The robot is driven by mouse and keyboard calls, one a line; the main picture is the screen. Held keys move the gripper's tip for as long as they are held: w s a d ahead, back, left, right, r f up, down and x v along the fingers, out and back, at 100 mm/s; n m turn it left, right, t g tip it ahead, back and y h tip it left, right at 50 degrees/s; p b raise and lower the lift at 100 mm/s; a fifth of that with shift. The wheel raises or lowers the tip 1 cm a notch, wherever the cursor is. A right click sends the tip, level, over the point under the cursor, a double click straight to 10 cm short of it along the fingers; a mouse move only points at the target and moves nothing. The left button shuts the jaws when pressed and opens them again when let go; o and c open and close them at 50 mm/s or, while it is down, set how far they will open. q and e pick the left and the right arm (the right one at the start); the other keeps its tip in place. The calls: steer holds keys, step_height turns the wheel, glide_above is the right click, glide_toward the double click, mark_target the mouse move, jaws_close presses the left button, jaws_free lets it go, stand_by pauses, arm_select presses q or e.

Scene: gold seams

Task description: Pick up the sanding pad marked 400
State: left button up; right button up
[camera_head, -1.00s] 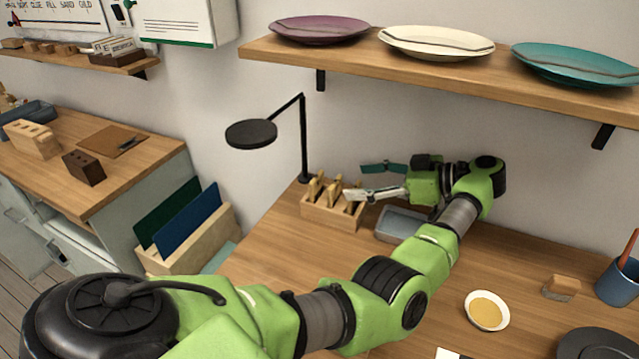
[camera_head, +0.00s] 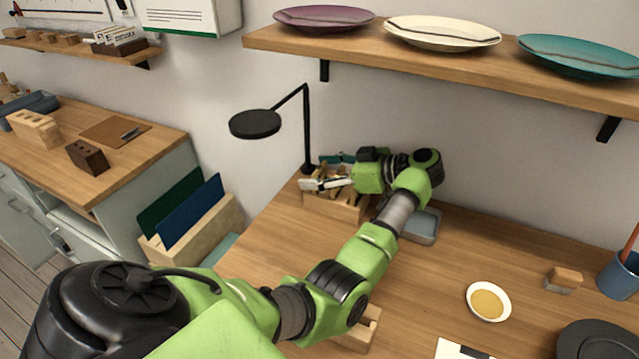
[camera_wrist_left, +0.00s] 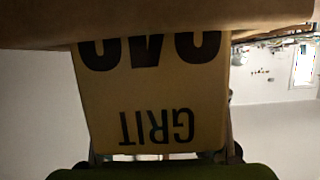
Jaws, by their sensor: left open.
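My left gripper (camera_head: 324,171) is open over the wooden rack (camera_head: 335,207) at the back of the bench, below the lamp. Several tan sanding pads stand in the rack, partly hidden by the fingers. In the left wrist view one tan pad (camera_wrist_left: 150,95) fills the middle, close to the camera. It shows the word GRIT upside down and large dark digits cut off by a brown edge above, so I cannot read the number surely. I cannot tell whether the fingers touch it. My right gripper is out of view.
A black lamp (camera_head: 255,124) stands beside the rack. A grey tray (camera_head: 426,226) lies right of it, partly behind my left arm. A shelf (camera_head: 450,72) with plates hangs above. A white bowl (camera_head: 488,302), small block (camera_head: 565,278) and blue cup (camera_head: 620,275) stand at right.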

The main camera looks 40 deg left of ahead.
arm_select(q)
steer(key=c, duration=1)
steer(key=shift+r, duration=0.1)
